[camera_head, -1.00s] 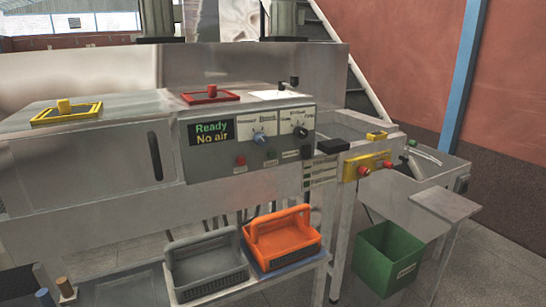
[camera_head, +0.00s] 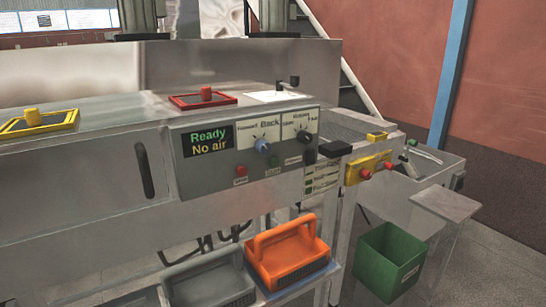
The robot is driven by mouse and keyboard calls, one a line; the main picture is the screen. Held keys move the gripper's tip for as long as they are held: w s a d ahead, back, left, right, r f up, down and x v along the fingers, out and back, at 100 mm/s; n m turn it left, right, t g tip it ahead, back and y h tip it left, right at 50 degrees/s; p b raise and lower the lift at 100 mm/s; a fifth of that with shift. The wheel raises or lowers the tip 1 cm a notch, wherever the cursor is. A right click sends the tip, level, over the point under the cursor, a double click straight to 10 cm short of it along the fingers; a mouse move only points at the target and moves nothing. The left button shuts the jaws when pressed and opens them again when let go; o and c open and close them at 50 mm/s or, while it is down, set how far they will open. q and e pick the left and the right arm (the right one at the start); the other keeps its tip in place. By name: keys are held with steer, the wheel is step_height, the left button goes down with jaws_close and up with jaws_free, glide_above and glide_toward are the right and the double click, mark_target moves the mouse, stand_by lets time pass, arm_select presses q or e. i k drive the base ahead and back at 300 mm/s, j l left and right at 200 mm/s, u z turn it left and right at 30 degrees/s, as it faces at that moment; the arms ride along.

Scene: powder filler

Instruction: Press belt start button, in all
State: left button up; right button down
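A grey control panel (camera_head: 215,172) is on the front of the steel machine. Its display (camera_head: 208,140) reads "Ready" in green and "No air" in yellow. Below the display is a red button (camera_head: 240,171), and a dark green button (camera_head: 273,160) sits to its right. Two rotary knobs are above them, a blue-grey one (camera_head: 262,144) and a dark one (camera_head: 303,136). A yellow box (camera_head: 352,171) with red buttons (camera_head: 365,174) is on the belt frame at right. The small labels are too blurred to read, so I cannot tell which is the belt start button. Neither gripper is in view.
An orange basket (camera_head: 288,262) and a grey basket (camera_head: 212,284) sit on a low shelf under the panel. A green bin (camera_head: 388,262) stands to the right. A black block (camera_head: 335,149) juts out beside the panel. Space in front of the panel looks clear.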

mark_target(274, 162)
steer(key=i+j+z, duration=0.1)
steer(key=i+j, duration=0.15)
steer(key=i+j+z, duration=0.15)
steer(key=j, duration=0.35)
steer(key=i+j+z, duration=0.1)
steer(key=i+j, duration=0.25)
